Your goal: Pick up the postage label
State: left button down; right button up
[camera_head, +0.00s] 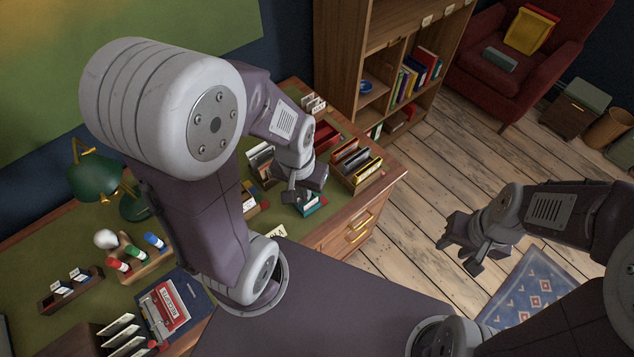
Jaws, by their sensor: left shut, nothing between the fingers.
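I cannot make out for certain which item is the postage label. A small pale paper piece with dark marks (276,232) lies near the desk's front edge, partly hidden by my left arm. My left gripper (304,199) is shut and empty, low over the right part of the desk, up and to the right of that paper. A teal-and-white item (317,208) shows just beside its fingers; whether they touch is unclear. My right gripper (460,255) is open and empty, out over the wooden floor to the right of the desk.
A bookcase (345,60) stands behind.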

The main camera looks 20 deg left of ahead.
aim_at(310, 205)
jog(key=u, duration=1.35)
